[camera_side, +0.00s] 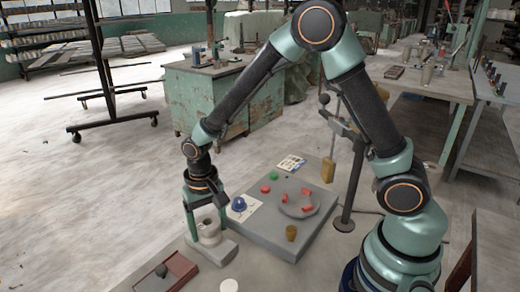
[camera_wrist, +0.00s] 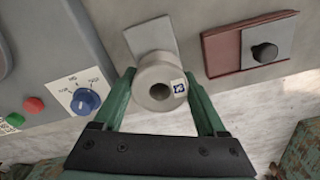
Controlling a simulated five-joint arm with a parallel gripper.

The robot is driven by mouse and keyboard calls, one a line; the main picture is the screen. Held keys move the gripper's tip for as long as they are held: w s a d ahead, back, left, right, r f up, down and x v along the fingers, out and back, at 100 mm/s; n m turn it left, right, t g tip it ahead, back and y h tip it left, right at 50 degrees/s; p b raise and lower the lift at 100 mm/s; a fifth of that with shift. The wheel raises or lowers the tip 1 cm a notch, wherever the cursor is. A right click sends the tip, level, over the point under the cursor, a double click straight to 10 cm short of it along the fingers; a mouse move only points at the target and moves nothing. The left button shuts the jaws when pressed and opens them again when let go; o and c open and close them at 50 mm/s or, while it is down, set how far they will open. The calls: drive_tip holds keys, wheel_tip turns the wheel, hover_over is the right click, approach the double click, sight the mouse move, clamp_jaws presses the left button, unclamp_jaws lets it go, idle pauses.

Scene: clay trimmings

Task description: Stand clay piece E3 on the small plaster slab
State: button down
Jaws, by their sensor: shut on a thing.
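A pale grey, spool-shaped clay piece (camera_side: 209,238) with a hole in its top is between the fingers of my gripper (camera_side: 207,230). In the wrist view the clay piece (camera_wrist: 150,78) carries a small blue-and-white label, too small to read as E3. My gripper (camera_wrist: 159,76) is shut on its sides, and the piece looks upright. The small plaster slab (camera_wrist: 150,36) is a light grey rectangle behind and under the piece; in the side view the slab (camera_side: 222,250) shows below it. I cannot tell whether the piece touches the slab.
A reddish tray (camera_wrist: 220,54) with a grey plate and black knob lies to the right in the wrist view. A grey console (camera_side: 290,240) with a blue dial (camera_side: 239,203), coloured buttons and a round dish stands right of my gripper. A dark post stands behind it.

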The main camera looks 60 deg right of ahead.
sight(208, 222)
drive_tip(key=shift+f, duration=0.1)
unclamp_jaws()
wheel_tip(208, 222, up, 12)
drive_tip(key=s+d+r+n+t, duration=0.4)
drive_tip(key=s+d+r+t, duration=0.1)
drive_tip(key=s+d+r, duration=0.3)
drive_tip(key=shift+s+d+r+n+t, duration=0.3)
drive_tip(key=shift+s+d+r, duration=0.05)
drive_tip(key=shift+s+d, duration=0.6)
